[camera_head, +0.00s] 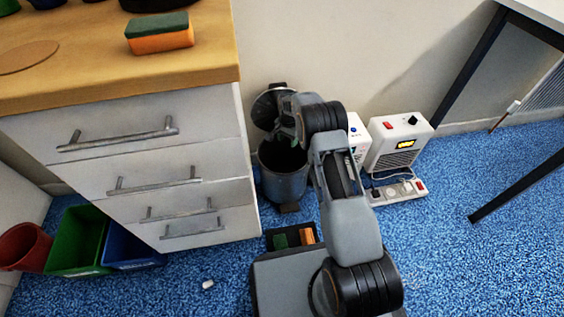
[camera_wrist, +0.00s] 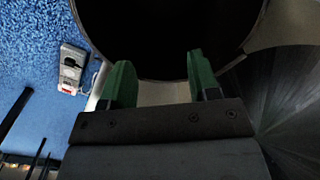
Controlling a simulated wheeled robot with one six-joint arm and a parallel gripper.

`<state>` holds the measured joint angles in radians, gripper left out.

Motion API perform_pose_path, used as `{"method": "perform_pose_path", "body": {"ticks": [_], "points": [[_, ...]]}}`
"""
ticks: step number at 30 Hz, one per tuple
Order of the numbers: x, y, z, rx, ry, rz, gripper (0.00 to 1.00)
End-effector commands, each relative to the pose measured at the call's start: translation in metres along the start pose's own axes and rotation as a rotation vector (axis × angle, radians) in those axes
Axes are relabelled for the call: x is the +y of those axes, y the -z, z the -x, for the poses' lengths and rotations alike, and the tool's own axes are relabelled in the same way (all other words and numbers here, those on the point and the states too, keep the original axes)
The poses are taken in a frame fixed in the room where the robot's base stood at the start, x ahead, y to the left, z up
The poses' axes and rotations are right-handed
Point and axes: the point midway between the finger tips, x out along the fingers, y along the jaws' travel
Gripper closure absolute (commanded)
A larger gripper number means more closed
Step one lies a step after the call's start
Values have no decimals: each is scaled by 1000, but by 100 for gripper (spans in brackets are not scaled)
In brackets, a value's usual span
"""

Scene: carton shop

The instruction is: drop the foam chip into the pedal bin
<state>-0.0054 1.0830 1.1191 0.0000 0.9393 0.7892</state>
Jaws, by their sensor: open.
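The pedal bin (camera_head: 284,183) is a dark grey cylinder on the floor, right of the drawer unit, with its lid (camera_head: 270,105) raised. My gripper (camera_head: 285,135) is over the bin's mouth. In the wrist view, my gripper (camera_wrist: 160,60) has its two green fingers apart with nothing between them, pointing at the bin's dark opening (camera_wrist: 165,30). A small whitish piece, which looks like the foam chip (camera_head: 208,284), lies on the blue carpet in front of the drawers, well away from the gripper. The inside of the bin is too dark to show any contents.
The drawer unit (camera_head: 150,160) stands close left of the bin, with a green and orange sponge (camera_head: 160,35) on top. White boxes (camera_head: 398,142) and a power strip (camera_head: 400,191) are right of the bin. Red, green (camera_head: 78,241) and blue containers stand at left.

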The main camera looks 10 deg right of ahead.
Motion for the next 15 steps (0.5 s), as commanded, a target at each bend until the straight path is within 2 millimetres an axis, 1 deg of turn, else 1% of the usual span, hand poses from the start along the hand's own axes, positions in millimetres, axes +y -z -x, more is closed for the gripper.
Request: {"method": "perform_pose_path", "body": {"ticks": [1,9,15], "points": [[0,0,13,2,2,0,44],[0,0,69,2,2,0,44],[0,0,102,1,1,0,44]]}}
